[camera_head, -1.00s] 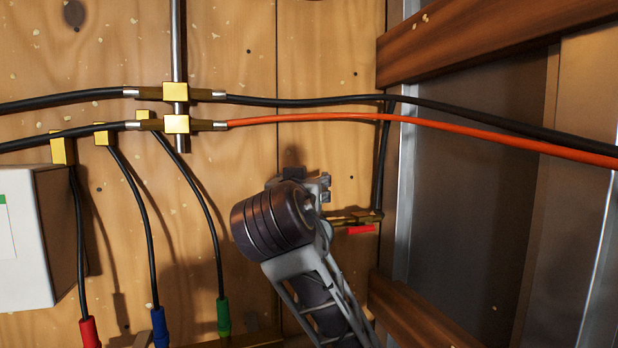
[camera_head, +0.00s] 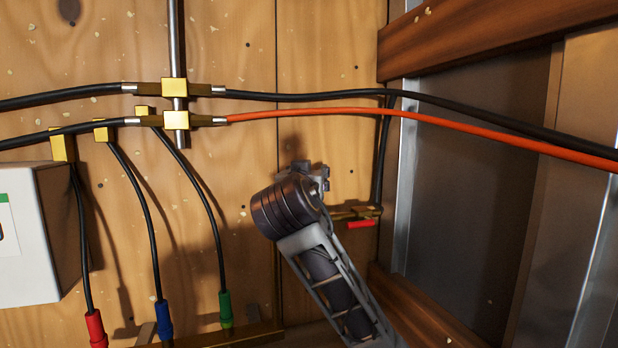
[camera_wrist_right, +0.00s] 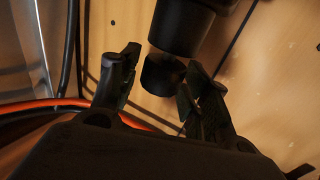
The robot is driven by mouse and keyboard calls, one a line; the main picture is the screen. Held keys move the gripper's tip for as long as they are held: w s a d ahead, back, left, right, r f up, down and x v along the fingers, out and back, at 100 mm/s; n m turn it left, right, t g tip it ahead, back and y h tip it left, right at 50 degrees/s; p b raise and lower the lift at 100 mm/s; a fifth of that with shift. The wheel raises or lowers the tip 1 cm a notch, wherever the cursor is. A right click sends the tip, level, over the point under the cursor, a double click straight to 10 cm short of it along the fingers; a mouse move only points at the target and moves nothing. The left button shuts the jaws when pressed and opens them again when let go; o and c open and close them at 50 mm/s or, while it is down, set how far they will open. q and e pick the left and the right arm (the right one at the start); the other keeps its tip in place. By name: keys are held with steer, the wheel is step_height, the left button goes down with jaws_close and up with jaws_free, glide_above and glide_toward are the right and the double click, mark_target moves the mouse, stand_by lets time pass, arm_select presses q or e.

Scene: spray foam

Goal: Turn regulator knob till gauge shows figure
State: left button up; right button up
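In the right wrist view, a black round knob (camera_wrist_right: 162,75) shows between the two fingers of my right gripper (camera_wrist_right: 155,87). The fingers are spread apart, with a gap between the left finger and the knob; whether the right finger touches it I cannot tell. A thicker dark cylinder (camera_wrist_right: 180,25) is just above the knob. In the head view, my right arm reaches up from the bottom, with its gripper (camera_head: 308,175) in front of the wooden wall; the fingertips are small and partly hidden there. No gauge face or figure is visible. My left gripper is out of view.
Black hoses (camera_head: 300,97) and an orange hose (camera_head: 330,112) run across above my arm. A brass valve with a red handle (camera_head: 359,224) is just right of my wrist. A white box (camera_head: 50,240) and red, blue and green hose ends (camera_head: 225,310) are at left.

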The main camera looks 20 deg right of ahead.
steer(key=c, duration=0.7)
steer(key=shift+m+g+h+b, duration=0.3)
steer(key=shift+m+g+h, duration=0.25)
steer(key=shift+h, duration=0.25)
steer(key=shift+a+m+g+h+b, duration=0.1)
steer(key=shift+m+g+h+b, duration=0.2)
steer(key=shift+m+g+h, duration=0.4)
steer(key=shift+m+g+h+b, duration=0.5)
steer(key=shift+m+g+h, duration=1.25)
steer(key=shift+h, duration=0.35)
steer(key=shift+w+m+g+h, duration=0.1)
steer(key=shift+m+g+h, duration=1.05)
steer(key=shift+g, duration=0.85)
steer(key=shift+m+g+h, duration=0.45)
steer(key=shift+m+g, duration=1.3)
steer(key=shift+g, duration=0.55)
steer(key=shift+m+g+p, duration=0.3)
steer(key=shift+m+g, duration=0.2)
steer(key=shift+g, duration=0.2)
